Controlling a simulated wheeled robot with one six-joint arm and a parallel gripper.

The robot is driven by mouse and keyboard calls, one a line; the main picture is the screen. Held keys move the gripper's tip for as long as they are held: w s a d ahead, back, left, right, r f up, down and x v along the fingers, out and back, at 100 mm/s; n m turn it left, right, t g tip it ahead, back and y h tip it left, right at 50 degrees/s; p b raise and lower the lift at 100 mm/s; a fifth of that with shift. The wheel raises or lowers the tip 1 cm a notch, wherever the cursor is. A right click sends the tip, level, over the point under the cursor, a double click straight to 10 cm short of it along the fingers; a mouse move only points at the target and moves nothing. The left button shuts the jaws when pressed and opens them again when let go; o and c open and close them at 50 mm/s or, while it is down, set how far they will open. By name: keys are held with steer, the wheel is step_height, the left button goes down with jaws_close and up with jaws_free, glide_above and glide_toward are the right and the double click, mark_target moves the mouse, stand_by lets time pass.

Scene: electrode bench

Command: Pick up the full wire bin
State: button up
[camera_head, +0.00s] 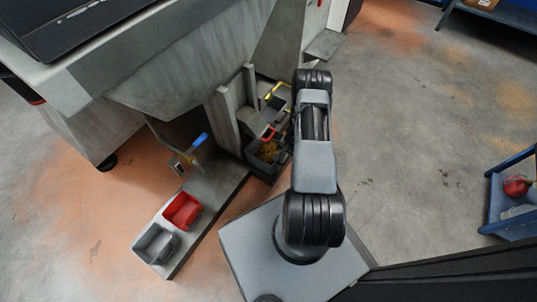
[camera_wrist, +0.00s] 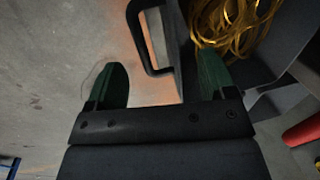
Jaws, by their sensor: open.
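The full wire bin (camera_head: 263,168) is a dark grey box heaped with yellow-brown wire, low beside the machine in the head view. In the wrist view, coiled yellow wire (camera_wrist: 235,25) lies inside its grey wall at the upper right. A black loop handle (camera_wrist: 137,38) stands out beside the bin, ahead of and between my fingers in the picture. My gripper (camera_wrist: 160,78) is open, with green-padded fingers and nothing between them. The right fingertip overlaps the bin's edge in view; I cannot tell if it touches. My arm hides the gripper in the head view.
A long grey plate (camera_head: 215,190) left of the bin carries a red tray (camera_head: 182,211) and a grey tray (camera_head: 156,243). A grey upright (camera_head: 226,120) stands close to the bin. A blue shelf (camera_head: 497,200) is at the right. Floor right of my arm is clear.

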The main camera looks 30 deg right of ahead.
mark_target(272, 152)
steer(key=f, duration=0.1)
steer(key=f+b, duration=0.1)
steer(key=f, duration=0.1)
steer(key=f+b, duration=0.1)
steer(key=shift+w+a+f, duration=0.1)
steer(key=shift+w+f, duration=0.2)
steer(key=shift+f, duration=0.1)
steer(key=shift+r, duration=0.1)
jaws_close()
